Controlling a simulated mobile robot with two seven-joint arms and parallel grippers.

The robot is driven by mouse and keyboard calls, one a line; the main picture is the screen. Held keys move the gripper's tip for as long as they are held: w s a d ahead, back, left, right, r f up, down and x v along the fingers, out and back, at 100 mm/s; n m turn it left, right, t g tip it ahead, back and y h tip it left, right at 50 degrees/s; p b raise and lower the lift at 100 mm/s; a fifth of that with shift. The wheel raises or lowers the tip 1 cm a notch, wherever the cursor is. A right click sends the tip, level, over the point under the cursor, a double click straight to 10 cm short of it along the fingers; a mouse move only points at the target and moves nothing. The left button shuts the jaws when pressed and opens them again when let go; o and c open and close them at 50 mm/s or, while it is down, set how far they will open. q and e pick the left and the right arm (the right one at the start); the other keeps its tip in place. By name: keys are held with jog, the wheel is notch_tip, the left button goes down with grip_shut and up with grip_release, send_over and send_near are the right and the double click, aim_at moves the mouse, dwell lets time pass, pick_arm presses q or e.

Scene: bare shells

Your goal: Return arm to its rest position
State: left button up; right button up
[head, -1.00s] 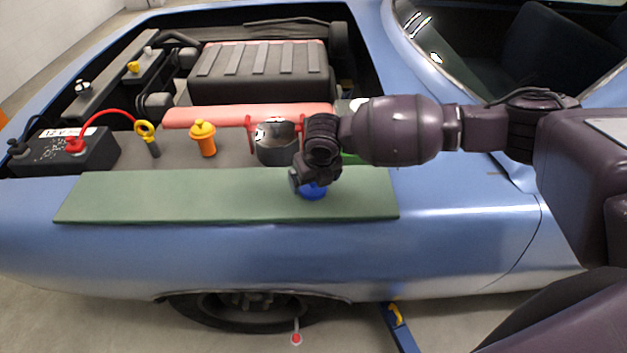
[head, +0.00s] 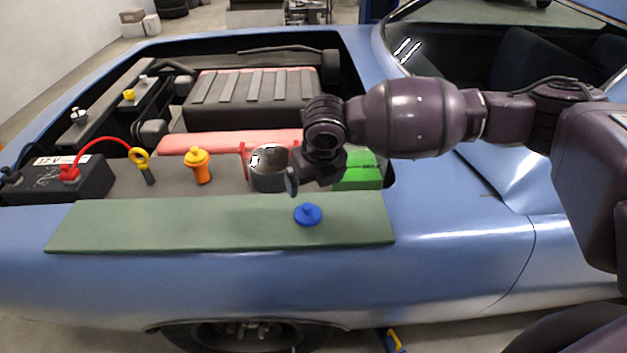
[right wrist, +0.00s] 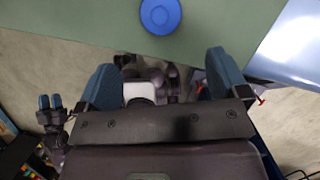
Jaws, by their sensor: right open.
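My right gripper (head: 298,172) hangs above the far edge of the green mat (head: 120,225), its arm coming in from the right. In the right wrist view its two blue fingers (right wrist: 163,82) are spread apart with nothing held between them. A blue cap (head: 308,215) lies on the mat, below and apart from the gripper. The cap also shows at the top of the right wrist view (right wrist: 160,14). My left gripper (right wrist: 50,104) shows small at the left of the right wrist view; its fingers are too small to judge. It is outside the head view.
Behind the mat stand a black battery (head: 60,180), a yellow dipstick handle (head: 140,158), an orange cap (head: 197,165), a dark metal cup (head: 268,170) and a green box (head: 357,172). The blue fender (head: 450,230) to the right is clear.

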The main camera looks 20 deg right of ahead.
jog(key=s+a+f+m+y, duration=0.1)
jog(key=s+a+f+m, duration=0.2)
jog(key=s+m, duration=0.2)
jog(key=s+a+f+m+t+y, duration=0.1)
jog(key=s+a+f+m+y, duration=0.1)
jog(key=s+m, duration=0.3)
jog(key=s+a+f+m+y, duration=0.1)
jog(key=s+a+f+m, duration=0.2)
jog(key=s+m, duration=0.25)
jog(key=s+d+f+m+h, duration=0.2)
jog(key=s+d+m+h, duration=0.1)
jog(key=s+d+m, duration=0.7)
jog(key=s+d+f+m+h, duration=0.25)
jog(key=s+d+m, duration=0.25)
jog(key=d+m, duration=0.55)
jog(key=w+a+f+t, duration=0.2)
jog(key=w+f+t, duration=0.5)
jog(key=f, duration=0.3)
jog(key=shift+w+t+y, duration=0.3)
jog(key=shift+t+y, duration=0.1)
jog(key=shift+y, duration=0.05)
